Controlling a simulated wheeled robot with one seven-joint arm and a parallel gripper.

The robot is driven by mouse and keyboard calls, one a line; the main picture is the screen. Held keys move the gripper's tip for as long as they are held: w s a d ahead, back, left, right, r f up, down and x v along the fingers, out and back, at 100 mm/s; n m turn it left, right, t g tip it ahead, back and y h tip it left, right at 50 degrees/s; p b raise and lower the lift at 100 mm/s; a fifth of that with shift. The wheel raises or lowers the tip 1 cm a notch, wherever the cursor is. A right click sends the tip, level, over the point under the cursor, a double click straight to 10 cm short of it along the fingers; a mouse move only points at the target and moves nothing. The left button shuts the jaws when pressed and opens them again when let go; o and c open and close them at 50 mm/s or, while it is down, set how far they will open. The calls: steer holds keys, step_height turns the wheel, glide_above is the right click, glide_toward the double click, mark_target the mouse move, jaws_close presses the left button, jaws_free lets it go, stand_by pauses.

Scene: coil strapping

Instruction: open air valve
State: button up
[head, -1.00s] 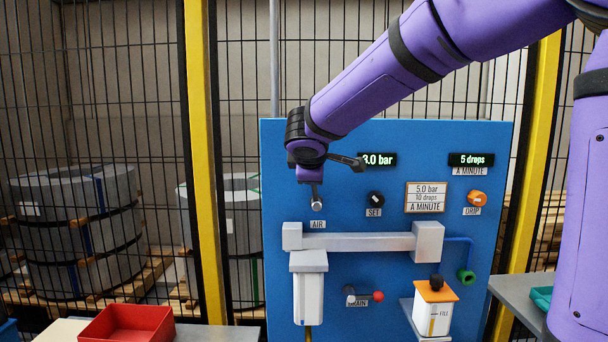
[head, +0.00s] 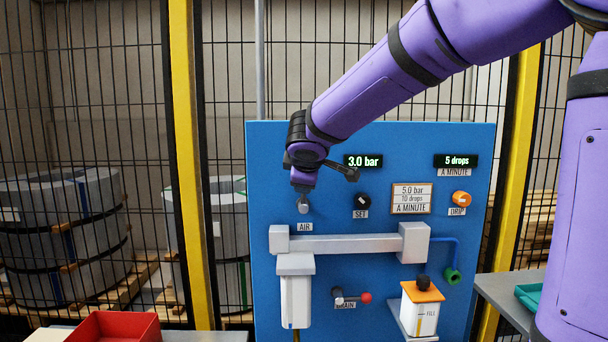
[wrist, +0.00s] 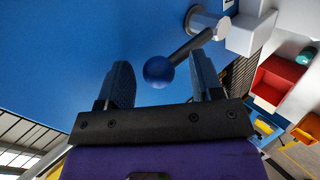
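The air valve sits on the blue panel (head: 262,180) above the AIR label (head: 305,227). In the head view its grey hub (head: 303,206) shows just below my gripper (head: 303,186), which hides the rest of the valve. My gripper (wrist: 160,62) is open, with one finger on each side of the knob. I see gaps between the knob and both fingers.
The pressure display (head: 363,161) reads 3.0 bar, and the drip display (head: 456,161) reads 5 drops. The SET knob (head: 362,202), orange DRIP knob (head: 461,199) and red-tipped drain lever (head: 352,298) are nearby. A grey pipe (head: 345,244) crosses below the valve.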

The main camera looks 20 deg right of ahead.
steer(key=shift+a+r, duration=0.1)
steer(key=v, duration=1.1)
stand_by(0.4)
steer(key=s+d+f+m+g+y, duration=0.1)
steer(key=s+f+m, duration=0.4)
steer(key=s, duration=0.7)
steer(key=s+d+f+m+g+y, duration=0.2)
steer(key=s+f+m, duration=0.4)
steer(key=s, duration=0.6)
steer(key=shift+s+f+g+y, duration=0.35)
steer(key=shift+f+g+y, duration=0.3)
steer(key=shift+g, duration=0.45)
